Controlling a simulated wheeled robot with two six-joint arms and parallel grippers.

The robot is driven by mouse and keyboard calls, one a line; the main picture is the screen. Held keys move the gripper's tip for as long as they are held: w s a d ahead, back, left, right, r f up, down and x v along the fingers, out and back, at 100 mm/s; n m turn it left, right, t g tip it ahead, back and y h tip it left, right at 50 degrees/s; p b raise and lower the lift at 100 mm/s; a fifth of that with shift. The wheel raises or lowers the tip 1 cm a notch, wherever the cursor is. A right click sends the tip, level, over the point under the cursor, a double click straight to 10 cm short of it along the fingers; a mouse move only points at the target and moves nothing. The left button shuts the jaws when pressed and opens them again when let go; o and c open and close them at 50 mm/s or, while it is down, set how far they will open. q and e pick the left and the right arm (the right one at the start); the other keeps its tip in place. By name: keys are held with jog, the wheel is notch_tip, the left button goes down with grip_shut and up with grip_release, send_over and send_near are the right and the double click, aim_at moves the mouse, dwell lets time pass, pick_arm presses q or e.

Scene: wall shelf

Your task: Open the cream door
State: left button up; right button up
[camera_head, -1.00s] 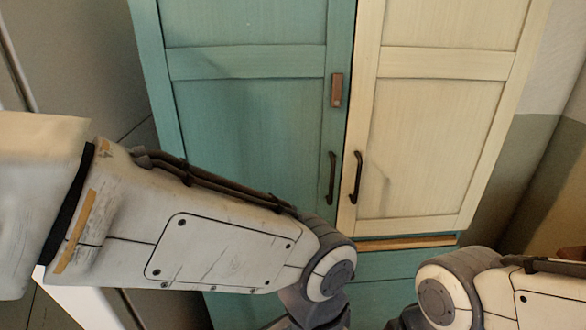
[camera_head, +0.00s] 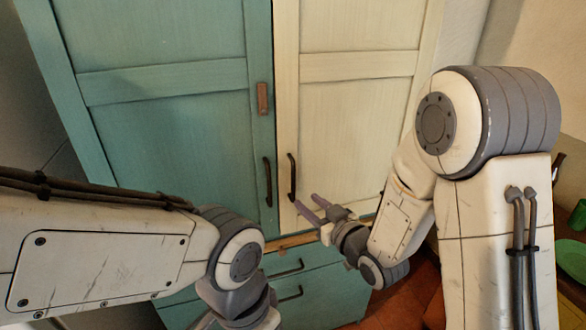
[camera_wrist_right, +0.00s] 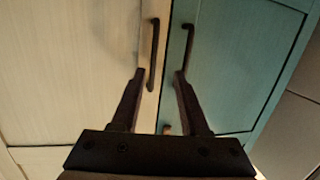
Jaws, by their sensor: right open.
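The cream door (camera_head: 350,125) is shut, on the right of the cabinet. Its dark bar handle (camera_head: 292,177) stands upright near its left edge. My right gripper (camera_head: 308,206) is open and empty, just below and right of this handle. In the right wrist view, the cream door's handle (camera_wrist_right: 154,55) lies ahead, between the lines of my two spread fingers (camera_wrist_right: 160,76). The teal door's handle (camera_wrist_right: 186,46) lies near the tip of the right-hand finger. I cannot tell whether any finger touches a handle. My left arm crosses the lower left; its gripper is out of view.
The shut teal door (camera_head: 170,130) has its own dark handle (camera_head: 267,182) close beside the cream one, and a brown wooden block (camera_head: 262,98). Teal drawers (camera_head: 320,300) are below. A table with a green plate (camera_head: 572,258) stands at the right edge.

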aim_at(294, 175)
jog(key=shift+t+y, duration=0.5)
jog(key=shift+t, duration=0.3)
jog(key=w+a+p, duration=0.1)
jog(key=w, duration=0.1)
jog(key=w+a+r+p, duration=0.1)
jog(key=w, duration=0.2)
jog(key=w+a+r+p, duration=0.1)
jog(key=w+p, duration=0.1)
jog(key=w, duration=0.1)
jog(key=shift+w+a+r, duration=0.1)
jog(key=shift+w+a, duration=0.4)
jog(key=shift+w, duration=0.25)
grip_shut()
